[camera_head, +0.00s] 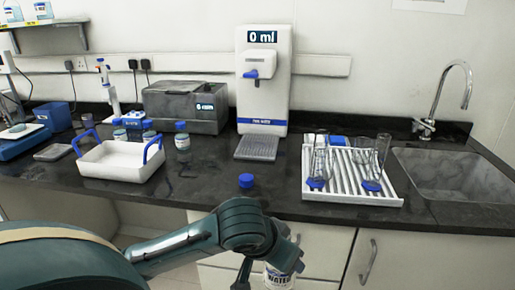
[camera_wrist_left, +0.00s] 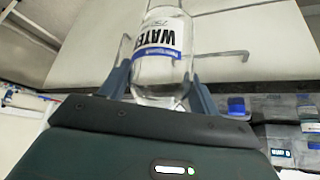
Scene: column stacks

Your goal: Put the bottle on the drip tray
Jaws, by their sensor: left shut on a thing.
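The bottle (camera_wrist_left: 163,45) is clear with a white and blue WATER label. In the left wrist view it sits between the two fingers of my left gripper (camera_wrist_left: 160,88), which is shut on it. In the head view the bottle (camera_head: 280,277) shows only in part at the bottom, in front of the counter's front edge and partly hidden by my left arm. The drip tray (camera_head: 257,147) is a grey ribbed plate at the foot of the white water dispenser (camera_head: 263,85); it is empty. My right gripper is not in view.
A blue cap (camera_head: 246,181) sits near the counter's front edge. A white carrier (camera_head: 118,162) and small blue-capped bottles (camera_head: 182,140) stand left of the drip tray. A white rack (camera_head: 352,194) with glassware and a sink (camera_head: 455,175) are right. Counter before the tray is mostly clear.

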